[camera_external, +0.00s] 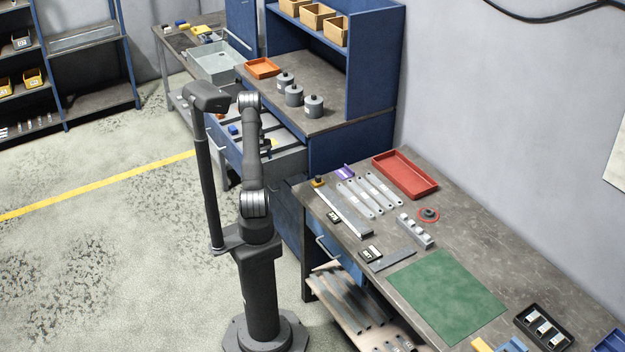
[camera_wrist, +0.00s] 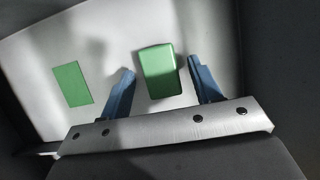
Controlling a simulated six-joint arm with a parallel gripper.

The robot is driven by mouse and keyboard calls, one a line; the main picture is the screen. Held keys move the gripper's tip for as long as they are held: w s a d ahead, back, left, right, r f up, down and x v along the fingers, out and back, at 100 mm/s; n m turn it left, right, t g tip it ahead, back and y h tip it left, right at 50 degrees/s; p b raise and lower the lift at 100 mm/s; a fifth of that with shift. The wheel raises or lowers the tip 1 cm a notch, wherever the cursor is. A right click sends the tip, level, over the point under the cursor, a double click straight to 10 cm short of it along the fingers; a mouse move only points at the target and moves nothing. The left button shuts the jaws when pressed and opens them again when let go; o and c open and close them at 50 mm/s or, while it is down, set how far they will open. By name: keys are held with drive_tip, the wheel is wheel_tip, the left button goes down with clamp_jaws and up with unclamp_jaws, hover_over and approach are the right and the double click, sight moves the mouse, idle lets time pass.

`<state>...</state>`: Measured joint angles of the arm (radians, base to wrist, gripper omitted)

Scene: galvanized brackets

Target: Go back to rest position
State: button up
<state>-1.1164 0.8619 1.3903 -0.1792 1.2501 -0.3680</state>
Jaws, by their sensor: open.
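My gripper (camera_wrist: 161,64) is open in the wrist view, with its two blue fingers apart. A green block (camera_wrist: 160,72) lies between and beyond the fingers, with a visible gap on each side; I cannot tell its height relative to the fingertips. A flat green rectangle (camera_wrist: 72,84) lies to the left on the same pale surface (camera_wrist: 35,62). In the external view my arm stands upright by the workbench, bent at the top near the open drawer (camera_external: 285,160). The gripper itself is hidden or too small to make out there.
The near workbench (camera_external: 480,235) holds a red tray (camera_external: 405,174), several metal bars (camera_external: 368,195), a green mat (camera_external: 447,295) and a black tray (camera_external: 544,327). A blue shelf unit (camera_external: 375,65) stands behind the drawer, with grey cylinders (camera_external: 294,96) on its top. The floor at left is clear.

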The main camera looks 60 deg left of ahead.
wheel_tip(320, 180, up, 26)
drive_tip(key=w+d, duration=0.3)
drive_tip(key=w, duration=0.3)
drive_tip(key=w+d, duration=0.3)
drive_tip(key=w, duration=0.3)
drive_tip(key=w+d, duration=0.3)
drive_tip(key=w, duration=0.3)
drive_tip(key=shift+d+f, duration=0.3)
drive_tip(key=shift+f, duration=0.05)
drive_tip(key=w+d, duration=1.2)
drive_tip(key=d, duration=0.2)
drive_tip(key=shift+w, duration=0.4)
drive_tip(key=shift+d+f, duration=0.1)
